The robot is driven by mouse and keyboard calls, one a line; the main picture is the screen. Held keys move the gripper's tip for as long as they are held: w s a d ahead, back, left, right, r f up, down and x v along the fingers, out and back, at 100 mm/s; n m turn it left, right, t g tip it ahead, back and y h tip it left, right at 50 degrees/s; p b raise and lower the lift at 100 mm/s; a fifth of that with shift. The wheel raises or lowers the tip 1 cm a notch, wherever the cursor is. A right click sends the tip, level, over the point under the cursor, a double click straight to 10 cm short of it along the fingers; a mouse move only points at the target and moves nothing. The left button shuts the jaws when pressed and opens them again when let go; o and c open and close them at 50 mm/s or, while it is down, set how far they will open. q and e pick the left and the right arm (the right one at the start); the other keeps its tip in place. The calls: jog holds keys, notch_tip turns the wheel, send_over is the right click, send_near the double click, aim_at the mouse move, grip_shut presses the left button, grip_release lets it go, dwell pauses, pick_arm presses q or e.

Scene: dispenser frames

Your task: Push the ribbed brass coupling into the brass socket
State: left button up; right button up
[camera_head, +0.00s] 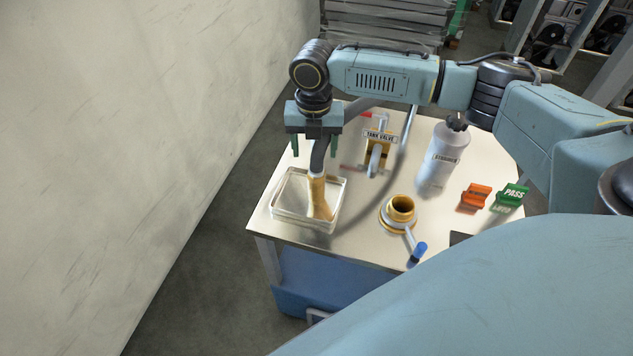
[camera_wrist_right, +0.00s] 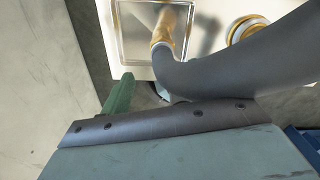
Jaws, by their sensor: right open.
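The brass coupling (camera_head: 318,196) sits on the end of a dark grey hose (camera_head: 321,150), leaning in a clear shallow tray (camera_head: 283,212). It also shows at the top of the right wrist view (camera_wrist_right: 163,28). The brass socket (camera_head: 402,207) stands open-topped on a round base, right of the tray and apart from the coupling. My right gripper (camera_head: 315,153) is open above the coupling, its green fingers pointing down on either side of the hose in the head view. In the wrist view the hose hides one finger. My left gripper is not in view.
A lever with a blue grip (camera_head: 418,252) extends from the socket base. Behind stand a tank valve (camera_head: 377,148) and a white bottle (camera_head: 437,160). Orange (camera_head: 474,197) and green PASS (camera_head: 512,195) blocks are at right. A wall (camera_head: 130,130) rises left of the table.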

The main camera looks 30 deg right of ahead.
aim_at(315, 166)
notch_tip(315, 166, down, 5)
jog(key=shift+f, duration=0.1)
jog(key=shift+d+f+p, duration=0.2)
jog(key=shift+f+p, duration=0.15)
jog(key=shift+f, duration=2.4)
jog(key=shift+s, duration=0.1)
jog(key=shift+c, duration=0.3)
jog(key=shift+r, duration=0.1)
grip_shut()
